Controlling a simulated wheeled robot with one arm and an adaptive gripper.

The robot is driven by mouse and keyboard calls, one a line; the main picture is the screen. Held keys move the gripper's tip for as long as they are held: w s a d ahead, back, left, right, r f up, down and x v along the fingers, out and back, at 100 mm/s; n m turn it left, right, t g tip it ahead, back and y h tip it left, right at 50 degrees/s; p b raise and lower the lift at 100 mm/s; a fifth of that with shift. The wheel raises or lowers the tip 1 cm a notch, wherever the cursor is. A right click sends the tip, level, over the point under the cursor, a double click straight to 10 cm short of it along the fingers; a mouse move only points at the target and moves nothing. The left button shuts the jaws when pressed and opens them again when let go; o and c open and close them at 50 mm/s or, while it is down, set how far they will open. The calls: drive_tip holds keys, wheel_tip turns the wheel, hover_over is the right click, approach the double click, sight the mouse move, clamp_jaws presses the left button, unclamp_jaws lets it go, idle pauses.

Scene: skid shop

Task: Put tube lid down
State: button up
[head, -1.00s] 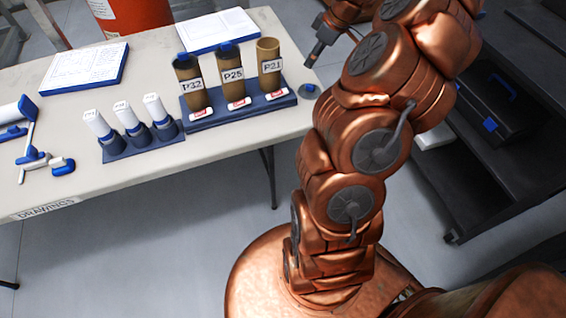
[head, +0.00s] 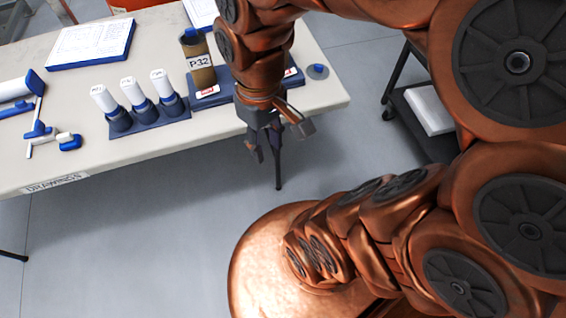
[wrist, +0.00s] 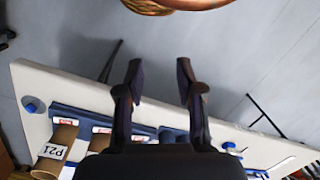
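The tube lid (head: 318,71), a small grey disc with a blue centre, lies on the table's right end in the head view. It shows at the left in the wrist view (wrist: 32,104). My gripper (head: 264,152) is open and empty, pointing down just off the table's front edge, left of and nearer than the lid. In the wrist view, nothing is between its fingers (wrist: 159,68). Tube P32 (head: 196,48) stands in the blue tube rack (head: 210,98). My arm hides P25 and P21 in the head view, but tube P21 (wrist: 62,142) shows open-topped in the wrist view.
The white table (head: 70,155) has a small blue stand (head: 150,120) with white labelled cylinders, a clipboard (head: 92,44) and blue-white tools (head: 38,125) at left. Open floor lies in front. A dark shelf unit (head: 415,130) stands at right.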

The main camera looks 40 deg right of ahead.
drive_tip(key=shift+m+g+h, duration=0.3)
drive_tip(key=shift+m, duration=0.5)
drive_tip(key=s, duration=0.2)
drive_tip(key=s+f, duration=0.1)
drive_tip(key=s, duration=0.2)
drive_tip(key=shift+s+f, duration=0.15)
wheel_tip(320, 180, up, 5)
drive_tip(key=p, duration=0.4)
drive_tip(key=shift+f+p, duration=0.15)
drive_tip(key=shift+p, duration=0.2)
